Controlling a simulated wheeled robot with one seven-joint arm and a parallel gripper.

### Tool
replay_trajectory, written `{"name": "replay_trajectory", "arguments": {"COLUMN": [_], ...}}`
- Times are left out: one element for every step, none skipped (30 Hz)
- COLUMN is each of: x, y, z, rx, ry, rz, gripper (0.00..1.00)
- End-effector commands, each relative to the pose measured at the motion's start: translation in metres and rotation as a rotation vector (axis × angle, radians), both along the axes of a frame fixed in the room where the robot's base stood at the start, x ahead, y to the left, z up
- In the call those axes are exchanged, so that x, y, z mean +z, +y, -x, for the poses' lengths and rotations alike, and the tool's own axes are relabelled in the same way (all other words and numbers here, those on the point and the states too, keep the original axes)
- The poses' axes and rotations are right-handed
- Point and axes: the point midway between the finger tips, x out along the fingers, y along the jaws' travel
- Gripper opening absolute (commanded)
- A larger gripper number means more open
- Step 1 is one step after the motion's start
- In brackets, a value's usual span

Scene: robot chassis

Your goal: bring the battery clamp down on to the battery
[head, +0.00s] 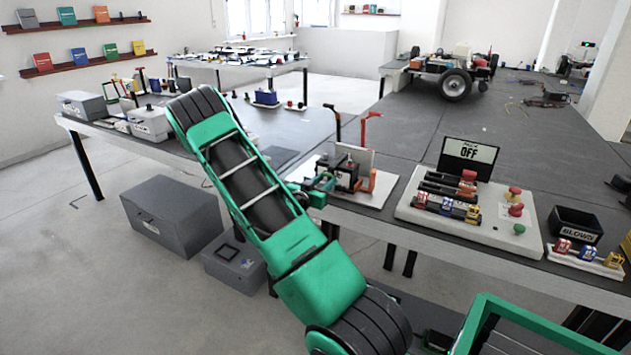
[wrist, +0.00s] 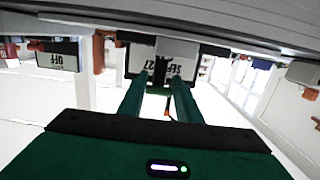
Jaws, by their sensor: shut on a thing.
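The battery (head: 345,176) is a dark block on a white base plate (head: 376,197) near the table's front edge. In the wrist view, which is upside down, its white label panel (wrist: 183,68) shows beyond my fingertips. My gripper (head: 318,188) is at the battery's front left side. In the wrist view my gripper (wrist: 160,80) is shut on a small dark piece (wrist: 161,66), seemingly part of the battery clamp; its shape is mostly hidden. A red-handled lever (head: 371,128) and a black-handled lever (head: 337,124) stand upright behind. I cannot tell whether the clamp touches the battery.
An orange bracket (head: 384,186) stands close to the right of the battery. A white fuse panel (head: 470,215) with an OFF display (head: 468,155) is further right. A black bin (head: 577,224) is at the far right.

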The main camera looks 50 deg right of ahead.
Motion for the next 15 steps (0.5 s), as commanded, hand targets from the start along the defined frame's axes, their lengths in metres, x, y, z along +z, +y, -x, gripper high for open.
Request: {"name": "replay_trajectory", "arguments": {"x": [-0.0102, -0.0103, -0.0105, -0.0106, -0.0106, -0.0107, -0.0107, -0.0102, -0.0097, -0.0091, -0.0085, -0.0079, -0.0076, -0.0073, -0.007], "y": [0.0029, 0.0017, 0.0004, -0.0004, -0.0011, -0.0018, -0.0021, -0.0023, -0.0028, -0.0032, -0.0037, -0.004, -0.0043, -0.0045, -0.0047], "z": [-0.0064, -0.0058, -0.005, -0.0045, -0.0041, -0.0038, -0.0037, -0.0033, -0.0026, -0.0018, -0.0012, -0.0006, -0.0002, 0.0002, 0.0005], "rx": [0.015, 0.014, 0.012, 0.011, 0.01, 0.01, 0.009, 0.008, 0.007, 0.005, 0.004, 0.003, 0.002, 0.001, 0.0], "ry": [-0.005, -0.005, -0.006, -0.007, -0.008, -0.009, -0.009, -0.008, -0.008, -0.008, -0.008, -0.008, -0.007, -0.007, -0.007], "rz": [-0.016, -0.014, -0.012, -0.011, -0.009, -0.009, -0.009, -0.007, -0.006, -0.005, -0.004, -0.003, -0.003, -0.002, -0.002], "gripper": [0.0, 0.0, 0.0, 0.0, 0.0, 0.0, 0.0, 0.05, 0.15, 0.22, 0.29, 0.39, 0.46, 0.5, 0.5]}}
